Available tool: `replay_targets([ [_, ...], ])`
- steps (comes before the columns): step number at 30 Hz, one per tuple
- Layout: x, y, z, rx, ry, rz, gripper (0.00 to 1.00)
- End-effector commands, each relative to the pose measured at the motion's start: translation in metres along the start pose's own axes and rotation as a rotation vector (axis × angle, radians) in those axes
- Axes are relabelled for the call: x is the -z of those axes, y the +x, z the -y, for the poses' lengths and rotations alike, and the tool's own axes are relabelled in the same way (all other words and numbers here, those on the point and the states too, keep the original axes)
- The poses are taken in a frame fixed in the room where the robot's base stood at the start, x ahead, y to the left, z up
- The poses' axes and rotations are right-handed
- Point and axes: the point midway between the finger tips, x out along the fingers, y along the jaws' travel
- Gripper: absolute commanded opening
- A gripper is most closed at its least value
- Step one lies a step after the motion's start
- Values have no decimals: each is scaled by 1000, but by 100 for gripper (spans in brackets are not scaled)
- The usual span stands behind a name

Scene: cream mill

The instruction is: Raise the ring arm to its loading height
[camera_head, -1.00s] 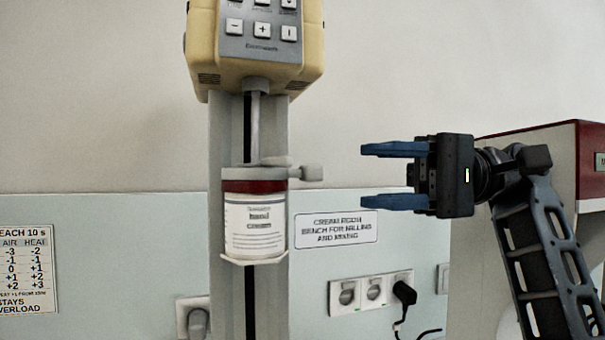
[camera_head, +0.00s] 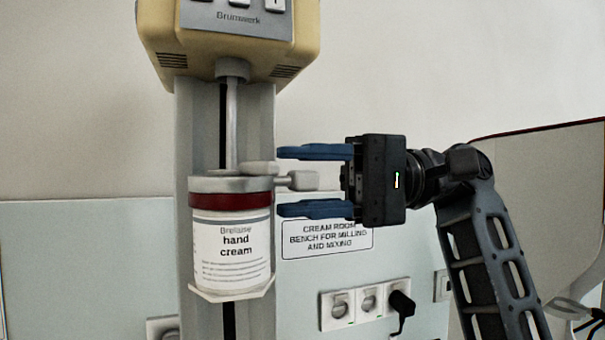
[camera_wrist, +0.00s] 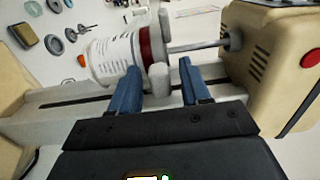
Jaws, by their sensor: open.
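The ring arm (camera_head: 229,184) is a grey clamp ring around the top of a white hand cream jar (camera_head: 235,250), with a grey knob (camera_head: 302,180) sticking out to the right. My gripper (camera_head: 282,181) is open, its blue fingers level, one above and one below the knob. In the wrist view the knob (camera_wrist: 160,80) lies between the two fingers (camera_wrist: 159,84), with a gap visible on each side. The jar stands on a small pale support beneath it. A metal shaft (camera_head: 231,125) runs from the ring's top up to the cream-coloured mixer head (camera_head: 230,45).
A grey column (camera_head: 195,135) with a dark slot stands behind the jar. A wall sign (camera_head: 327,240) and sockets (camera_head: 370,303) are behind my gripper. Several small round parts (camera_wrist: 55,43) lie in the wrist view's upper left.

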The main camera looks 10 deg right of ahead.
Motion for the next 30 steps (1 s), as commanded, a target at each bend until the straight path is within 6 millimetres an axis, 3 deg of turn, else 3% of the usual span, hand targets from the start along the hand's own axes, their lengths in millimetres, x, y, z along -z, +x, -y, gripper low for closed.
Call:
replay_targets([
  [10, 0, 4, 0, 0, 0, -1, 46],
  [24, 0, 4, 0, 1, -1, -1, 1],
  [30, 0, 4, 0, 1, -1, 0, 0],
])
